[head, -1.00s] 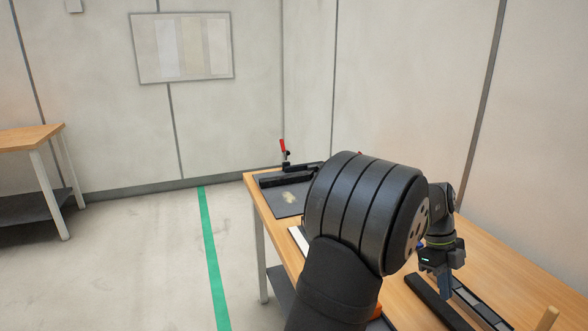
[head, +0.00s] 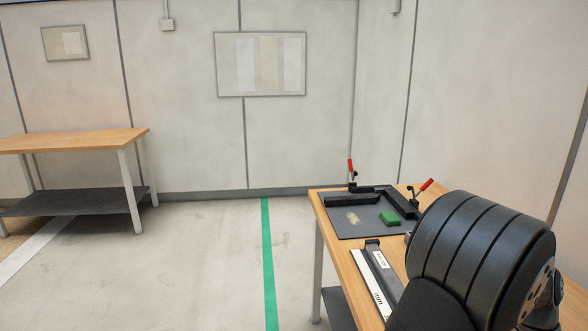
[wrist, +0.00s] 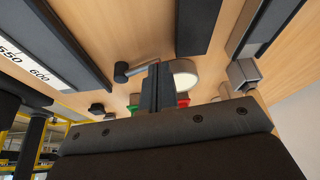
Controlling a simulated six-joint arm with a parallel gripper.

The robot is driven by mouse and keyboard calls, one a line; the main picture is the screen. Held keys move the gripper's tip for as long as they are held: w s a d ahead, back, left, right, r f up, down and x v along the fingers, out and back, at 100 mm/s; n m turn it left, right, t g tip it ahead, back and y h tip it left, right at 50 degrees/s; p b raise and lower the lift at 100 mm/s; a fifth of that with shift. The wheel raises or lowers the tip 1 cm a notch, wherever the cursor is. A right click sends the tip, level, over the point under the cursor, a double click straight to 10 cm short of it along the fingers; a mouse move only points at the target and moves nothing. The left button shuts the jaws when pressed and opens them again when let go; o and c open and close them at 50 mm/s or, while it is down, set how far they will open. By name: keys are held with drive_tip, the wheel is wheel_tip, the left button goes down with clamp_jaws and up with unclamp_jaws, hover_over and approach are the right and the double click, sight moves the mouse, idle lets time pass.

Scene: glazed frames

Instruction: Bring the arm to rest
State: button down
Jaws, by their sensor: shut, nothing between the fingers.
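My gripper (wrist: 158,84) shows in the wrist view as two dark fingers pressed together, with nothing visible between them. It is over the wooden workbench. A round pale piece (wrist: 183,74) and a dark tool with a handle (wrist: 134,70) appear just beyond the fingers. I cannot tell how far below they are. In the head view, a large black joint of my arm (head: 478,250) fills the lower right, and my gripper is out of that picture.
The bench (head: 330,222) carries a dark fixture plate (head: 372,224) with red-handled clamps, a green block (head: 390,218) and a white scale (head: 370,281). In the wrist view, dark bars (wrist: 193,22) and a grey block (wrist: 244,74) lie nearby. Another table (head: 80,141) stands far left.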

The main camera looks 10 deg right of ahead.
drive_tip(key=w, duration=0.2)
drive_tip(key=w+r, duration=0.1)
drive_tip(key=w, duration=0.1)
drive_tip(key=shift+w+a, duration=0.15)
drive_tip(key=shift+w, duration=0.1)
drive_tip(key=v, duration=0.8)
drive_tip(key=x, duration=0.8)
drive_tip(key=shift+s+f, duration=0.25)
drive_tip(key=shift+s, duration=0.05)
drive_tip(key=s, duration=0.4)
drive_tip(key=shift+f, duration=0.25)
drive_tip(key=shift+w+a+n+h, duration=0.5)
drive_tip(key=shift+w+a+n, duration=0.4)
drive_tip(key=shift+n, duration=0.1)
drive_tip(key=a+n, duration=0.1)
drive_tip(key=n, duration=0.1)
drive_tip(key=w+a+n+t+h, duration=0.1)
drive_tip(key=a+n, duration=0.2)
drive_tip(key=n, duration=0.1)
drive_tip(key=a+n+t+h, duration=0.1)
drive_tip(key=n, duration=0.1)
drive_tip(key=shift+a, duration=0.35)
drive_tip(key=shift+s+a+n+t+h, duration=0.15)
drive_tip(key=shift+a+n+t, duration=0.1)
drive_tip(key=shift+a+n, duration=0.3)
drive_tip(key=shift+s+a+n+t+h, duration=0.15)
drive_tip(key=shift+a+n+t, duration=0.15)
drive_tip(key=shift+n, duration=0.45)
